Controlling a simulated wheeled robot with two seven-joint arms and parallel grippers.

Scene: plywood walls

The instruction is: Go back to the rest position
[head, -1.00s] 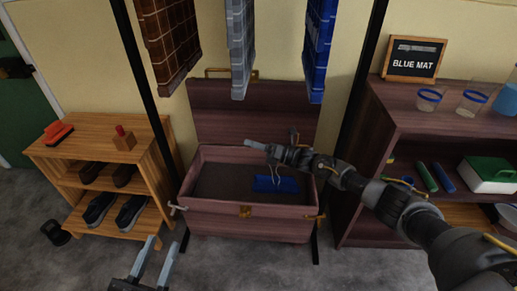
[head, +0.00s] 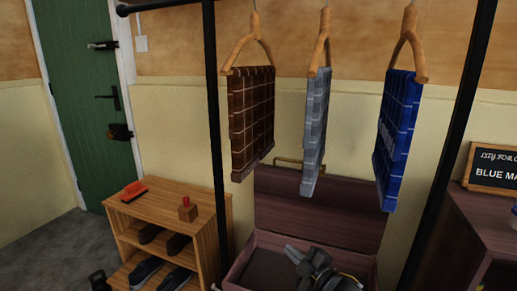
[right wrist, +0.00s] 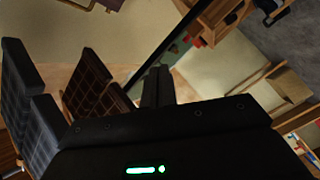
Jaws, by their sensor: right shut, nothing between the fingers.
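My right gripper (head: 290,250) is in front of the open wooden chest (head: 268,240), low in the head view, with its arm coming from the bottom edge. In the right wrist view its fingers (right wrist: 158,86) are together with nothing between them. My left gripper is out of view. The inside of the chest is mostly cut off by the frame or hidden by my right arm.
A brown checked cloth (head: 252,118), a grey cloth (head: 315,130) and a blue cloth (head: 394,138) hang on wooden hangers from a black rack (head: 212,130). A wooden shoe shelf (head: 165,200) stands left. A dark shelf unit (head: 470,235) with a sign (head: 492,167) stands right.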

